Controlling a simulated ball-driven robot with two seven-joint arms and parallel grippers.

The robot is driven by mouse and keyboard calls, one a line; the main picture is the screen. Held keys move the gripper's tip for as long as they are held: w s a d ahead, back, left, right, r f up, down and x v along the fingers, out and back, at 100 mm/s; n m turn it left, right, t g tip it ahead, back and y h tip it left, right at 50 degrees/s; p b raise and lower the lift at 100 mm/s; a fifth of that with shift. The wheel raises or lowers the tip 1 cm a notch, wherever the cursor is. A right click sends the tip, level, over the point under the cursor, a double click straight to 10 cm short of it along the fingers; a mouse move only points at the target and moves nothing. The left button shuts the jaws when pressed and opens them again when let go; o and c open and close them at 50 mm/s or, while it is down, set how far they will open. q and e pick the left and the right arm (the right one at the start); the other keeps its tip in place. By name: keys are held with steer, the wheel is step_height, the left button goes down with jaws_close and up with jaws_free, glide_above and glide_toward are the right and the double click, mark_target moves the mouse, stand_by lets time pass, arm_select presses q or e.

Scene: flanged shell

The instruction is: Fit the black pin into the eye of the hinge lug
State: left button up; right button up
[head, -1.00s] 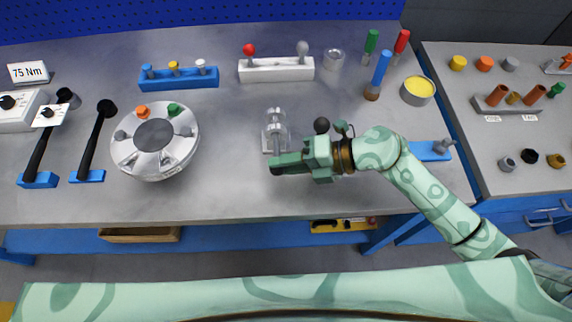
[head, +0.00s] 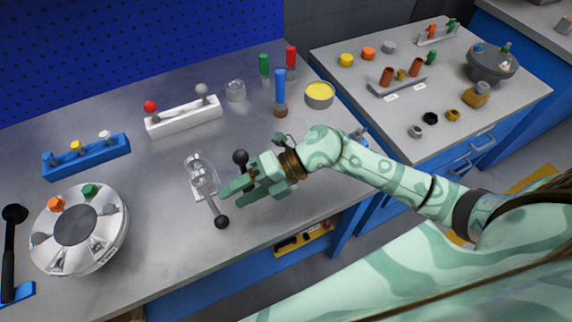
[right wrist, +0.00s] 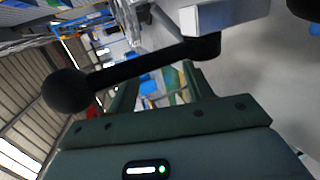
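The hinge lug (head: 203,180) is a clear, silvery piece on a small plate on the bench. The black pin (head: 222,222) has a ball end and a thin shaft that runs from the lug toward the bench front. In the right wrist view the pin (right wrist: 130,72) meets a silvery block (right wrist: 225,15) at its far end. I cannot tell how deep it sits in the eye. My left gripper is out of view.
A second black ball (head: 240,157) stands close behind my right gripper. A round silver fixture (head: 120,240) is at the left. A white block (head: 185,117) with red and grey knobs, a blue rack (head: 88,160) and a yellow-topped tin (head: 319,96) stand farther back.

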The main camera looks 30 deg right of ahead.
steer(key=v, duration=1.1)
steer(key=shift+d+p, duration=0.2)
steer(key=shift+p, duration=0.1)
steer(key=shift+s, duration=0.1)
